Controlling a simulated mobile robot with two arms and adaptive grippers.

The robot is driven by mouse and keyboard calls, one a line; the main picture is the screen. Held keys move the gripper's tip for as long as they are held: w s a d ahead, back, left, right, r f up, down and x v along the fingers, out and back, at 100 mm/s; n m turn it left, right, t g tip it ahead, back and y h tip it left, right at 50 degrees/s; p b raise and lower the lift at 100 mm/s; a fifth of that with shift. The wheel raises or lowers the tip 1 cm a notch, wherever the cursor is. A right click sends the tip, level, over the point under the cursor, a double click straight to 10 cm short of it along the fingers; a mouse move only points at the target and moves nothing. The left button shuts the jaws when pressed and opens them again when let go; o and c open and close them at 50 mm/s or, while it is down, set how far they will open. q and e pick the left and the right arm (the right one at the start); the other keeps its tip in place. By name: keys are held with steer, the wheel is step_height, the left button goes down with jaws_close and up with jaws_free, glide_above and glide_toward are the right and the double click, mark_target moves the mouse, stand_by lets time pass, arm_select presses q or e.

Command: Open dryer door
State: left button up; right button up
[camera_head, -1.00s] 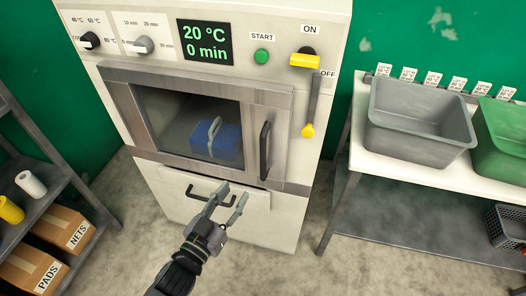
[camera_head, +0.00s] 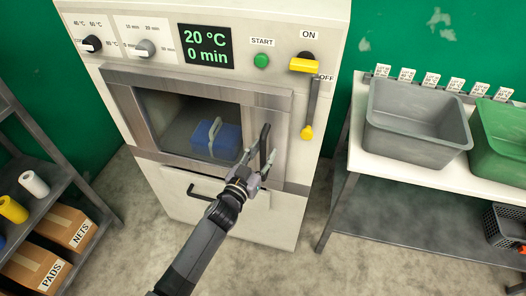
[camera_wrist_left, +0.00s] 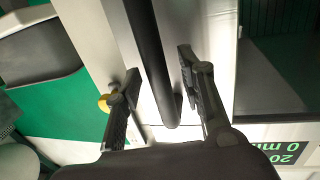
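The dryer door (camera_head: 281,125) has a grey metal frame around a dark window and looks shut. Its black vertical handle (camera_head: 264,138) is on the right side of the door. My left gripper (camera_head: 258,163) is at the lower part of this handle, fingers pointing up toward the door. In the left wrist view the handle (camera_wrist_left: 150,50) runs between the two spread fingers of the left gripper (camera_wrist_left: 158,64), with a gap visible on both sides. My right gripper is not in view.
A blue container (camera_head: 215,140) is behind the door window. A lower drawer handle (camera_head: 203,190) is below the door. A yellow ON/OFF lever (camera_head: 306,132) is to the right. A table with a grey tub (camera_head: 420,120) stands at right, a shelf with boxes (camera_head: 66,227) at left.

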arm_select(q)
steer(key=shift+w+d, duration=0.1)
steer(key=shift+w, duration=0.05)
steer(key=shift+c, duration=0.5)
jaws_close()
stand_by(0.4)
